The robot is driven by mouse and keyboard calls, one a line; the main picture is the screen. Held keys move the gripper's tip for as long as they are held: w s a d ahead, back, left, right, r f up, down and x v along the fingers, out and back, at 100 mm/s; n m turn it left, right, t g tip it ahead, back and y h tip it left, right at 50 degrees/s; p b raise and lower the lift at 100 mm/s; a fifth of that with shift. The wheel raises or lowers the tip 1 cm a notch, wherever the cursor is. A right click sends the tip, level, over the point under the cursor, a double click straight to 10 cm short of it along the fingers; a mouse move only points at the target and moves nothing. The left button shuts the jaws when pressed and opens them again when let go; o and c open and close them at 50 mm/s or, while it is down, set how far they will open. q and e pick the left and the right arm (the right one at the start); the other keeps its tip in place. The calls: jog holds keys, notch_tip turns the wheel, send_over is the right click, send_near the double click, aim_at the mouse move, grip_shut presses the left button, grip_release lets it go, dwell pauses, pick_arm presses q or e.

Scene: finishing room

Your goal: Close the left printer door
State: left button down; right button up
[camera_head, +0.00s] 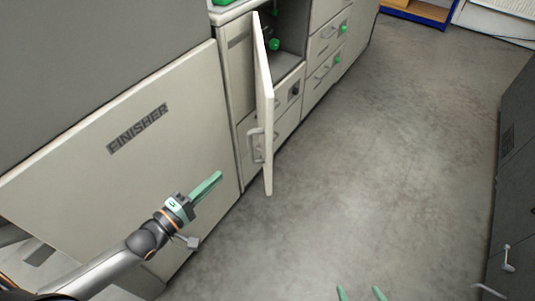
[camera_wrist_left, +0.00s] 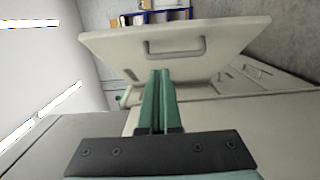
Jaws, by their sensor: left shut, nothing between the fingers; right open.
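The printer door (camera_head: 264,110) is a beige panel standing open, swung out from the printer into the aisle. Its grey handle (camera_head: 254,145) is on the face toward my left arm. The door also shows in the left wrist view (camera_wrist_left: 225,38), with its handle (camera_wrist_left: 175,47) beyond the fingertips. My left gripper (camera_head: 219,175) has green fingers pressed together and empty. It is left of the door, in front of the finisher panel, apart from the door. My right gripper (camera_head: 361,294) shows only as two spread green fingertips at the bottom edge.
The beige finisher panel (camera_head: 120,165) is beside my left arm. Drawers (camera_head: 325,70) and green knobs (camera_head: 274,44) are behind the door. Grey floor (camera_head: 390,150) is clear to the right. A dark cabinet (camera_head: 515,170) stands at the right edge, and a blue-edged shelf (camera_head: 418,12) at the back.

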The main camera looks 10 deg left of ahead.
aim_at(251, 156)
pick_arm(q)
jog(key=s+d+x, duration=0.1)
jog(key=d+x, duration=0.1)
jog(key=x, duration=1)
jog(key=shift+w+d, duration=0.2)
jog(key=shift+d, duration=0.25)
